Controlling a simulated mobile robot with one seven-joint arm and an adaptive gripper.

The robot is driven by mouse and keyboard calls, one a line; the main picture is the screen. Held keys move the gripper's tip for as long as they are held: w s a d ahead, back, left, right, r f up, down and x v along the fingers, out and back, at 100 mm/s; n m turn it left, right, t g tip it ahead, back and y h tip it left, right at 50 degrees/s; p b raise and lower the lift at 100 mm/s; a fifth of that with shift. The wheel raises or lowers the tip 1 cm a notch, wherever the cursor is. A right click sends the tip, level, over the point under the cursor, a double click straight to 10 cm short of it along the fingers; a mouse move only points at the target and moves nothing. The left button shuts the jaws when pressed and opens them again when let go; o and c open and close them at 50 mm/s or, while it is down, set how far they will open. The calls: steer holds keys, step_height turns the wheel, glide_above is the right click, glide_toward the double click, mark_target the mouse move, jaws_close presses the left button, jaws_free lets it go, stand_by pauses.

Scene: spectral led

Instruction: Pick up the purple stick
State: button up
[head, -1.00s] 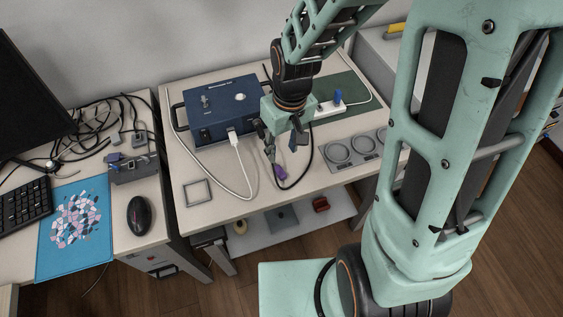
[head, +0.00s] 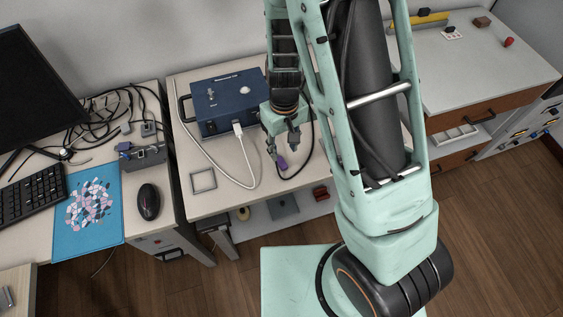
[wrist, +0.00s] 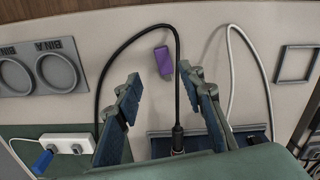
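The purple stick (head: 281,163) lies on the pale bench top near its front edge, in front of the blue box. In the wrist view the purple stick (wrist: 164,61) lies flat, just beyond the gap between the fingertips, beside a black cable loop. My gripper (head: 283,149) is above the bench, close to the stick and pointing down. In the wrist view my gripper (wrist: 160,84) has its two fingers apart with nothing between the tips. I cannot tell the exact height of the fingertips above the stick.
A blue box (head: 228,101) with a white cable stands behind. A black cable (wrist: 137,38) curves around the stick. A square frame (head: 203,181) lies to the left. In the wrist view are a ringed bin plate (wrist: 40,72) and a white power strip (wrist: 52,145).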

mark_target(283, 164)
steer(key=f, duration=0.2)
steer(key=s+f, duration=0.1)
steer(key=f, duration=0.1)
steer(key=shift+s+f, duration=0.1)
steer(key=shift+f, duration=0.15)
steer(key=shift+a+f, duration=0.1)
steer(key=shift+f, duration=0.5)
steer(key=shift+c, duration=0.2)
jaws_close()
steer(key=shift+r, duration=0.15)
